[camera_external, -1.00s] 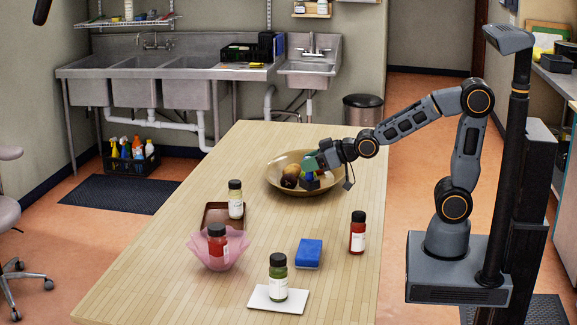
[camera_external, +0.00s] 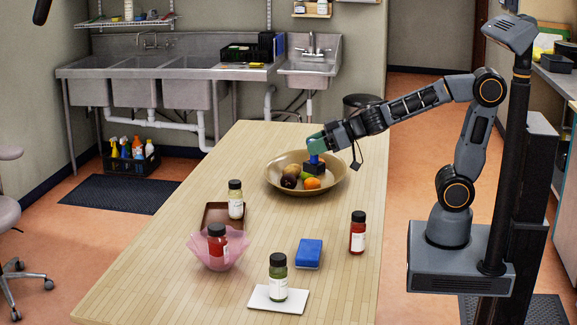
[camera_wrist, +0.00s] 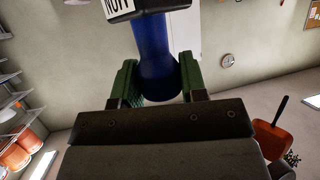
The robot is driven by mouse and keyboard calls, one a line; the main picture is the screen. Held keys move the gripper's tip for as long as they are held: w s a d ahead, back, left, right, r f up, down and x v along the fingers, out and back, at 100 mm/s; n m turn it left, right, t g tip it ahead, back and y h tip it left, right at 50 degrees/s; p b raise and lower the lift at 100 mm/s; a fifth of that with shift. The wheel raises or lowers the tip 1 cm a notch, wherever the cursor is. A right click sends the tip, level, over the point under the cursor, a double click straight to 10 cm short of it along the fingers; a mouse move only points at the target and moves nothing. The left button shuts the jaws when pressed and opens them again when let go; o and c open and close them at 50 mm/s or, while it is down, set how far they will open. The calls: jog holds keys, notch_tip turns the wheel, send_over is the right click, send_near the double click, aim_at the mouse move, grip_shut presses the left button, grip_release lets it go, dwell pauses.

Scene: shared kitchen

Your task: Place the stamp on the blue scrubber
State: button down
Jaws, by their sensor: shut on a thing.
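My gripper (camera_external: 315,147) is shut on the stamp (camera_external: 314,167), which has a blue handle and a dark block base. The stamp is upright with its base down, over the bowl; I cannot tell whether it touches the fruit. In the wrist view, the green fingers grip the stamp's blue handle (camera_wrist: 152,60), and part of its dark block with white lettering shows at the top edge. The blue scrubber (camera_external: 309,253) lies flat on the table, nearer the camera than the bowl, with nothing on it.
A tan bowl (camera_external: 275,184) holds several fruits, including an orange (camera_external: 312,184). A red-filled bottle (camera_external: 357,233) stands right of the scrubber. A green bottle (camera_external: 278,280) stands on a white tile (camera_external: 258,299). A pink bowl (camera_external: 220,262) and brown tray (camera_external: 213,213) hold bottles at left.

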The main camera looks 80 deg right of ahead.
jog(key=s+a+r+n+g+y+p, duration=0.2)
jog(key=s+a+r+n+g+y, duration=0.15)
jog(key=s+a+n+y, duration=0.4)
jog(key=s+a+f+n+g+y+p, duration=0.1)
jog(key=s+a+f+n+g+y, duration=0.15)
jog(key=s+a+g, duration=0.35)
jog(key=shift+n+t+h, duration=0.3)
jog(key=shift+t, duration=0.35)
jog(key=w+a+f+p, duration=0.1)
jog(key=w+a+f, duration=0.1)
jog(key=w+f, duration=0.2)
jog(key=w+a+f+p, duration=0.1)
jog(key=w+a+f, duration=0.1)
jog(key=w+f, duration=0.1)
jog(key=w+a+f, duration=0.2)
jog(key=w+f, duration=0.2)
jog(key=f, duration=0.2)
jog(key=shift+w+a+p, duration=0.2)
jog(key=shift+w+p, duration=0.1)
jog(key=shift+p, duration=0.1)
jog(key=shift+f, duration=0.45)
jog(key=shift+f, duration=0.1)
